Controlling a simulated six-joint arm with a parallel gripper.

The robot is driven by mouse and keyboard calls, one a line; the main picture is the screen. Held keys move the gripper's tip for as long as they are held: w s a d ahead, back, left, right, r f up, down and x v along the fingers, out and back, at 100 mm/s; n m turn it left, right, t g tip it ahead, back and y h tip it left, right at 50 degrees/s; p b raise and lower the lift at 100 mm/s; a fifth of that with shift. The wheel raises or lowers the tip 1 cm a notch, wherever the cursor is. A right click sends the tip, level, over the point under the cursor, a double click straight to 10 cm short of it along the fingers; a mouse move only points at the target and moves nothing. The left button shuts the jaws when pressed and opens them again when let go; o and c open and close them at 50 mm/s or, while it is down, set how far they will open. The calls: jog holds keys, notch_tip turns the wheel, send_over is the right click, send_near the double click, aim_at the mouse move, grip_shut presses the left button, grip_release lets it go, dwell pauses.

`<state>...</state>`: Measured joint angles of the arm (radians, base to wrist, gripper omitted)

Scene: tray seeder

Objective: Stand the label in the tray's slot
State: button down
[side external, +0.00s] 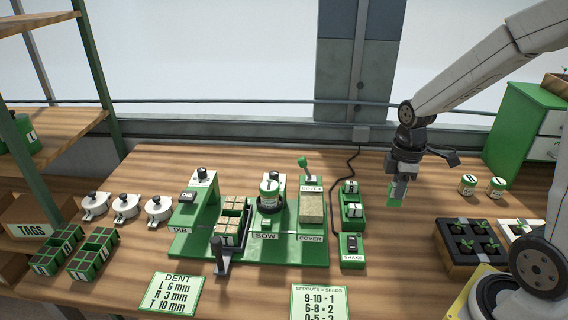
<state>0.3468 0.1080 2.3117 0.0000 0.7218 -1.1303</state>
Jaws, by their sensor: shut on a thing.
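My gripper (399,181) hangs from the arm right of the middle, pointing down. It is shut on a small green piece (395,193), which I take to be the label. The piece is above the bench, right of the green box with small jars. The tray's slot is too small to make out.
The seeding station (300,249) has DIB, SOW and COVER posts. A lever (220,258) stands in front of the tray. Two more green trays (96,252) and several white round pots (125,207) are at the left. A seedling tray (470,240) stands at the right.

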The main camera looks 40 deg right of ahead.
jog(key=shift+w, duration=0.1)
jog(key=shift+w+a+r+m, duration=0.25)
jog(key=shift+w+a+m, duration=0.2)
jog(key=shift+w, duration=0.25)
jog(key=w+a+r+m, duration=0.3)
jog(key=w+a+m, duration=0.5)
jog(key=w+a, duration=0.1)
jog(key=shift+w+a+r, duration=0.35)
jog(key=shift+w+r, duration=0.05)
jog(key=shift+w, duration=0.35)
jog(key=w+a+n, duration=0.3)
jog(key=a+n, duration=0.6)
jog(key=a, duration=0.4)
jog(key=w+a+f, duration=0.2)
jog(key=w+f, duration=0.7)
jog(key=w, duration=0.4)
jog(key=shift+w+a, duration=0.2)
jog(key=shift+w, duration=0.05)
